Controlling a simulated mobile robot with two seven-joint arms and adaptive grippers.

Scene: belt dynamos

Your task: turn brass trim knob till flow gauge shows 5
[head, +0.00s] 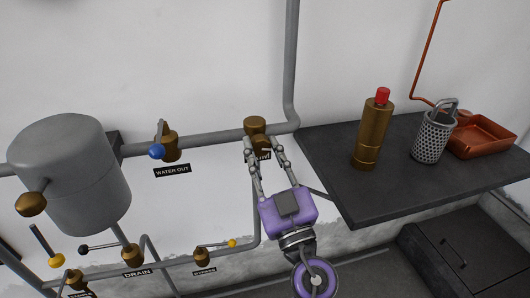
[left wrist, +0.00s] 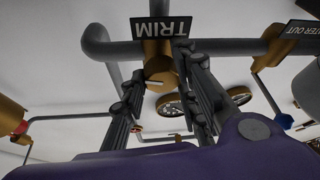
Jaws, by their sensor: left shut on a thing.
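The brass trim knob (head: 255,124) sits on the grey wall pipe, left of the dark shelf. My left gripper (head: 262,142) reaches up from below with its fingers on either side of the knob and is shut on it. The TRIM label is mostly hidden behind the fingers in the head view. In the left wrist view the brass knob (left wrist: 160,72) shows between my two fingers, beside the TRIM label (left wrist: 162,28), which appears upside down. I cannot make out a readable flow gauge in either view. My right gripper is not in view.
A grey tank (head: 70,165) and the blue-handled WATER OUT valve (head: 168,146) are left of my gripper. DRAIN and other valves line the lower pipe. The shelf (head: 390,195) holds a brass bottle (head: 373,135), a perforated cup (head: 432,140) and a copper tray (head: 485,137).

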